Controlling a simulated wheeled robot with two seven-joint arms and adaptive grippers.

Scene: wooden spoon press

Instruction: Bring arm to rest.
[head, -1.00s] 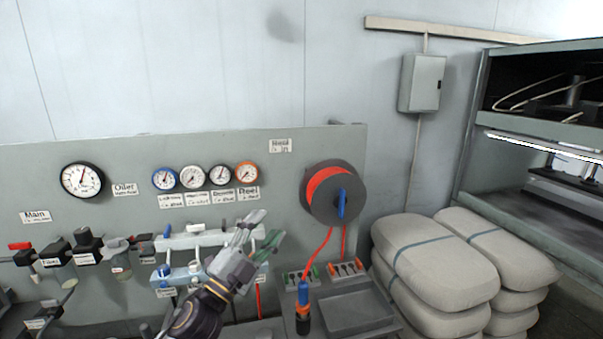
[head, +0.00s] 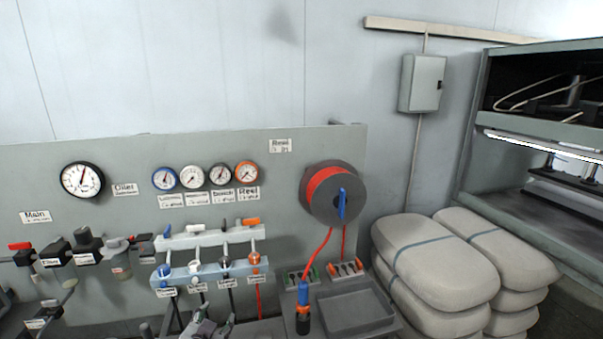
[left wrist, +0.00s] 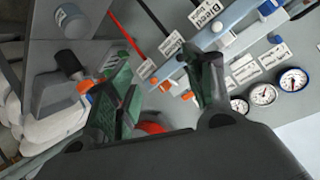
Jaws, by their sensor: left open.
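My left gripper (head: 215,325) shows at the bottom edge of the head view, below the manifold with the coloured fittings. Only its fingers show there; the rest of the arm is cut off by the frame. In the left wrist view my left gripper (left wrist: 163,75) has its two green-and-dark fingers spread apart with nothing held between them. My right gripper is in neither view.
A light manifold (head: 215,272) with several hoses is mounted on the grey panel (head: 120,290). Gauges (head: 193,177) sit above it. A hose reel (head: 333,195), a flat tray (head: 355,313) and stacked sacks (head: 435,262) are to the right.

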